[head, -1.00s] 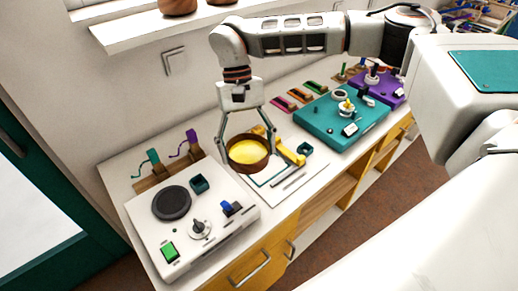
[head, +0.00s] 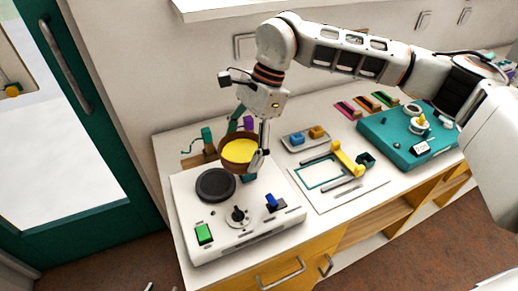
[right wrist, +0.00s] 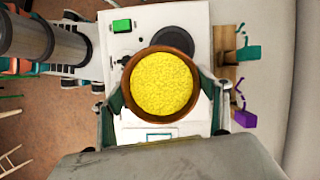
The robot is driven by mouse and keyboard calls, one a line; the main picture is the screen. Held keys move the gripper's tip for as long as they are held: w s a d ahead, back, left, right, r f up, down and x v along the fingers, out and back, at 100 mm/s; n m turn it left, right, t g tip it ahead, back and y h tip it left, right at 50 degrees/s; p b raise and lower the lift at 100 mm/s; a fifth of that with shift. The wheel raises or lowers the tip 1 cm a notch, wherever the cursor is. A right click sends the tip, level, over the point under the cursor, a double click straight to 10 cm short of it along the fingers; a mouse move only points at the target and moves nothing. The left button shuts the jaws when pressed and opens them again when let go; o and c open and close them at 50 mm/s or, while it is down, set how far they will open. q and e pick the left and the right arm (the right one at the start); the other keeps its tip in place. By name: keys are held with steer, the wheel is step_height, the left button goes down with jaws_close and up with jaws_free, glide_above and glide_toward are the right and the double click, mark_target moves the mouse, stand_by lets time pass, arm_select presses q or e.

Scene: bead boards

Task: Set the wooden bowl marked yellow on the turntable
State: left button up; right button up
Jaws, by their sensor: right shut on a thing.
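The round wooden bowl (head: 236,163), full of yellow beads, is in my right gripper (head: 243,150). In the right wrist view the bowl (right wrist: 163,85) sits level between the two fingers, one on each side. The gripper is shut on it. The turntable is a dark grey disc (head: 216,185) on a white board (head: 200,225). In the head view the bowl is just behind and right of the disc, apparently above the board. In the right wrist view the bowl hides part of the disc (right wrist: 172,37). My left gripper is not in view.
The board carries a green button (head: 204,233), a black knob (head: 238,214) and a blue switch (head: 271,201). A teal clip (head: 207,140) stands behind it. A white board with a yellow slider (head: 348,160) and a teal board (head: 395,140) lie to the right.

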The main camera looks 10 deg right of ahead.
steer(key=a+m+t+b, duration=0.2)
steer(key=a+m+b, duration=0.1)
steer(key=a+m, duration=0.4)
steer(key=shift+n, duration=0.5)
steer(key=f, duration=0.2)
steer(key=f+b, duration=0.2)
steer(key=f, duration=0.1)
steer(key=shift+w+a+f, duration=0.25)
steer(key=shift+w+f, duration=0.05)
steer(key=shift+w, duration=0.1)
steer(key=shift+f+b, duration=0.4)
steer(key=shift+b, duration=0.05)
steer(key=shift+f, duration=0.55)
